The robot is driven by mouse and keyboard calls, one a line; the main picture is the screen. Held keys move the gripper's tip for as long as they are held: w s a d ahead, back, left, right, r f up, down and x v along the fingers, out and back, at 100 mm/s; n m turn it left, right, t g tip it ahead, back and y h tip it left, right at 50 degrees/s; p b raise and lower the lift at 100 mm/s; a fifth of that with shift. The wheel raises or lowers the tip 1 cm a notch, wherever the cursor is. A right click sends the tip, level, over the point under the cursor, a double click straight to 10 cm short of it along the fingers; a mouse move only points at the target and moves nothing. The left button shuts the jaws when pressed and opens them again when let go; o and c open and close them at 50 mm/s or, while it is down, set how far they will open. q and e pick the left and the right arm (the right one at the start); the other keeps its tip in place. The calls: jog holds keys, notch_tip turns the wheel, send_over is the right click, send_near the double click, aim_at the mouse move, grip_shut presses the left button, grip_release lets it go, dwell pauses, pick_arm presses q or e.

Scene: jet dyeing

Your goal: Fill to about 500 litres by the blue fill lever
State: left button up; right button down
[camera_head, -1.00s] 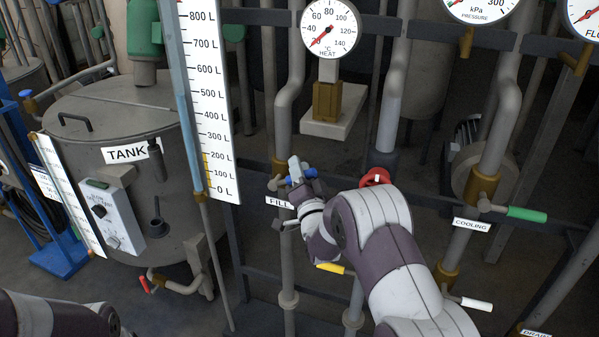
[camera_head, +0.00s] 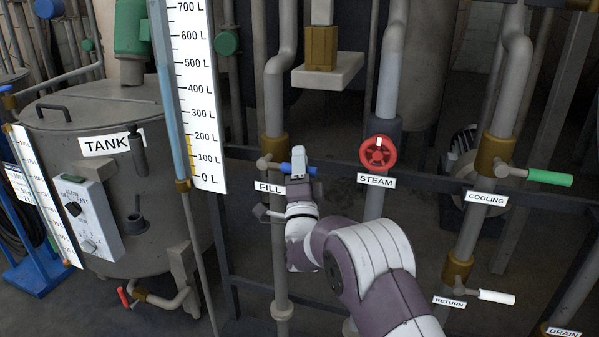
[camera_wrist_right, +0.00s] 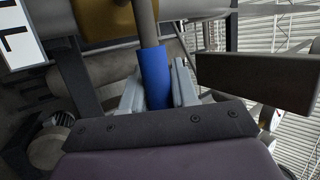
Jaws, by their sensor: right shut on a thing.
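The blue fill lever (camera_head: 285,168) points right from its brass valve (camera_head: 273,150) on the fill pipe, above the FILL label (camera_head: 270,188). My right gripper (camera_head: 298,163) is shut on it. In the right wrist view the blue lever (camera_wrist_right: 155,75) sits between the two grey fingers. The white level scale (camera_head: 190,90) stands left of the pipe, marked in litres from 0 upward; its top is cut off. A yellow band (camera_head: 189,155) along its left edge runs from near 0 to about 200. A light blue tube (camera_head: 166,70) runs beside it. My left gripper is out of view.
The red STEAM wheel (camera_head: 378,153) is close right of my right gripper. Further right are the green COOLING lever (camera_head: 549,179) and white RETURN lever (camera_head: 496,297). The TANK vessel (camera_head: 95,190) with its control box (camera_head: 88,220) stands at left.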

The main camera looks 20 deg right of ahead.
jog(key=shift+f, duration=0.2)
jog(key=c, duration=0.9)
grip_release()
jog(key=shift+c, duration=0.2)
jog(key=shift+s, duration=0.1)
jog(key=v, duration=1.2)
jog(key=shift+s+f, duration=0.2)
